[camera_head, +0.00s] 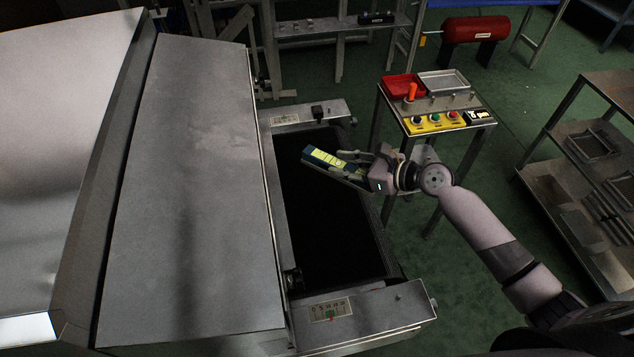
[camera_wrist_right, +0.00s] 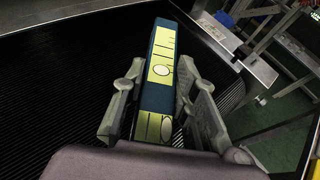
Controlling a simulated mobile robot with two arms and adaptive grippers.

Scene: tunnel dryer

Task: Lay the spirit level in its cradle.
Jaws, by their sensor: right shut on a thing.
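The spirit level (camera_head: 333,160) is a dark blue bar with yellow faces and black marks. It also shows in the right wrist view (camera_wrist_right: 161,66), lying lengthwise between the fingers and reaching out past their tips. My right gripper (camera_head: 352,167) is shut on it and holds it over the black dryer belt (camera_head: 320,225). In the right wrist view, a finger (camera_wrist_right: 163,95) stands on each side of the bar. My left gripper is not in view. I cannot pick out the cradle for certain in either view.
A small table with a control panel (camera_head: 447,122), a red tray (camera_head: 401,87) and a grey tray (camera_head: 443,82) stands behind the right arm. The dryer's metal housing (camera_head: 190,190) fills the left. A metal rack (camera_head: 590,160) stands at right. Green floor lies between.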

